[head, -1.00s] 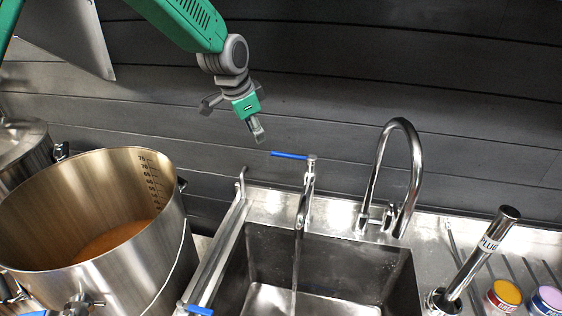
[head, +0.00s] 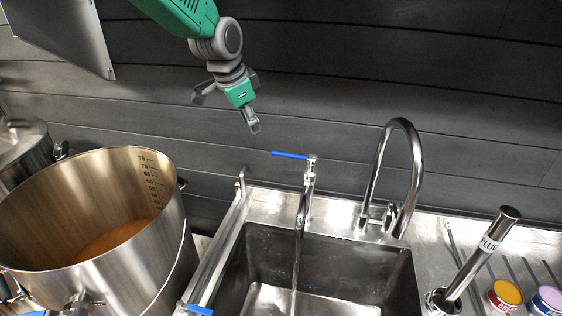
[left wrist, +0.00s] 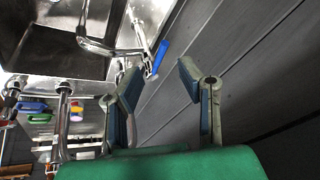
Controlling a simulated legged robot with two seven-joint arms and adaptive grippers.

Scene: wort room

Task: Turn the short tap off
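The short tap (head: 304,205) stands at the back left edge of the sink, and a thin stream of water runs from it. Its blue lever (head: 289,155) sits at the top and points left in the head view. My left gripper (head: 226,112) is open and empty, up and to the left of the lever and apart from it. In the left wrist view, the blue lever (left wrist: 160,57) shows beyond the gap between the two fingers of my left gripper (left wrist: 160,72). My right gripper is in neither view.
A tall curved tap (head: 413,165) stands right of the short tap. A large steel pot (head: 150,255) with brown liquid is at the left. A steel tube marked PLUG (head: 485,250) and coloured tubs (head: 506,295) are at the right. The dark wall (head: 330,70) is close behind.

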